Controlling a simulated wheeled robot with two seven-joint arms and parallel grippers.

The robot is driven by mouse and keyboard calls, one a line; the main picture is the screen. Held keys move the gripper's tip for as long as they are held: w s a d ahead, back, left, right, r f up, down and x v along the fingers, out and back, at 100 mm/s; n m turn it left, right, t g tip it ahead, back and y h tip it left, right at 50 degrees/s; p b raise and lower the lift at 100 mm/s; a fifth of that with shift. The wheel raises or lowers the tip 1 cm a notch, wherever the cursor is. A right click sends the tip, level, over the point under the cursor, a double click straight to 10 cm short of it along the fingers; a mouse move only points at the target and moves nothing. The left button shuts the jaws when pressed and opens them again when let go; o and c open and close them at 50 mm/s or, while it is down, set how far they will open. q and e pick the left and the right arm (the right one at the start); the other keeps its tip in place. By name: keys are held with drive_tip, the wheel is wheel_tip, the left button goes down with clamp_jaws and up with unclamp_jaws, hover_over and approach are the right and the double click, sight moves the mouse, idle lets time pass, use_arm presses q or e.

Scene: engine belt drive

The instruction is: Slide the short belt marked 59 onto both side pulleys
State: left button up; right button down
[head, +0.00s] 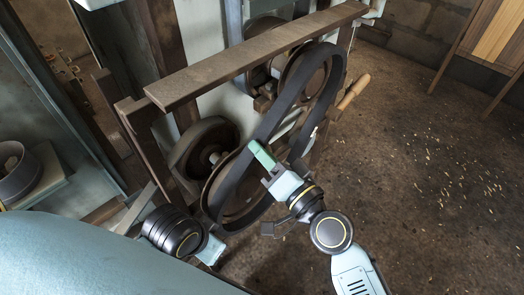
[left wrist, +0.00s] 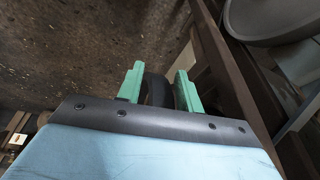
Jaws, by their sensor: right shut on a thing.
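A wide black belt (head: 272,120) runs as a long loop from the upper side pulley (head: 309,85) down to the lower side pulley (head: 234,196). I cannot read its number or tell how deeply it sits on either rim. My right gripper (head: 260,155) is shut on the belt near the lower pulley, with one green finger showing. My left gripper is low beside the lower pulley, its fingers hidden in the head view. In the left wrist view the left gripper (left wrist: 159,80) has its green fingers apart, with a black band, apparently the belt (left wrist: 157,91), between or just beyond them.
A brown frame bar (head: 255,52) runs above the pulleys. A dark wheel (head: 203,143) sits behind the lower pulley, and a wooden handle (head: 353,91) sticks out to the right. The floor (head: 440,170) on the right is open, with scattered light flecks.

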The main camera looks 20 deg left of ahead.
drive_tip(key=shift+s+d, duration=0.15)
drive_tip(key=shift+d, duration=0.2)
drive_tip(key=shift+f, duration=0.1)
idle(0.5)
drive_tip(key=shift+a, duration=0.15)
drive_tip(key=shift+f+b+x, duration=0.2)
drive_tip(key=shift+b+x, duration=0.25)
drive_tip(key=shift+x, duration=1.35)
drive_tip(key=shift+s+a, duration=0.1)
drive_tip(key=shift+a, duration=0.15)
drive_tip(key=shift+f+b, duration=0.3)
drive_tip(key=shift+b, duration=0.05)
drive_tip(key=c, duration=1.3)
unclamp_jaws()
drive_tip(key=shift+c, duration=0.2)
